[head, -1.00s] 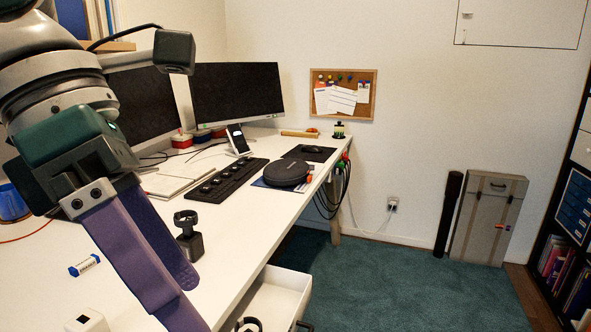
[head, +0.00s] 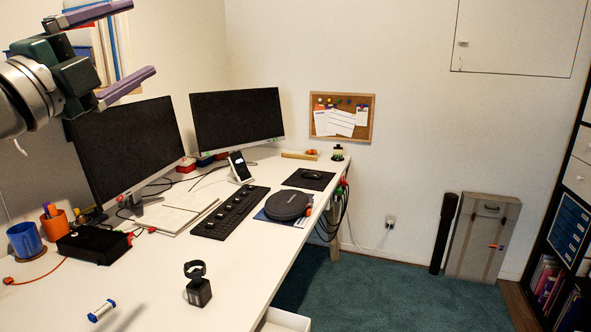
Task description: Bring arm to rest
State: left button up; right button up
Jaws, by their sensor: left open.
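My left gripper (head: 142,46) is at the upper left of the head view, raised above the desk and in front of the wall and the left monitor's top. Its two purple fingers are spread apart and point right, with nothing between them. The left arm comes in from the left edge. My right gripper is not in the view.
The white desk (head: 250,238) holds two monitors (head: 237,118), a black keyboard (head: 230,212), a round black case (head: 287,205), a black stand (head: 198,288), a small white-and-blue cylinder (head: 102,311) and cups (head: 25,240). An open drawer (head: 284,321) shows below. Green carpet is clear at right.

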pick_arm(q)
jog(key=w+a+f+n+y, duration=0.2)
jog(key=a+f+n+y, duration=0.1)
jog(key=a+n+y, duration=0.85)
jog(key=s+a+f+n+g+y, duration=0.2)
jog(key=a+f+n+g, duration=0.15)
jog(key=f+g, duration=0.2)
jog(key=s+a+f+n+g+y, duration=0.25)
jog(key=f+n+g, duration=0.2)
jog(key=f, duration=0.25)
jog(key=s+d+f+n+g+h, duration=0.4)
jog(key=s+f+g, duration=0.3)
jog(key=s+f, duration=0.4)
jog(key=s+d+f+m+h, duration=0.1)
jog(key=s+d+f+h, duration=0.15)
jog(key=s+d, duration=0.5)
jog(key=s+d+f+m+h, duration=0.1)
jog(key=s+d+f+m, duration=0.1)
jog(key=s+d+f, duration=0.5)
jog(key=s+d+r, duration=0.2)
jog(key=s+r, duration=0.3)
jog(key=s, duration=0.4)
notch_tip(320, 180, up, 38)
jog(key=h+p, duration=0.1)
jog(key=p, duration=3.7)
jog(key=shift+s+d+r, duration=0.2)
jog(key=shift+r, duration=0.05)
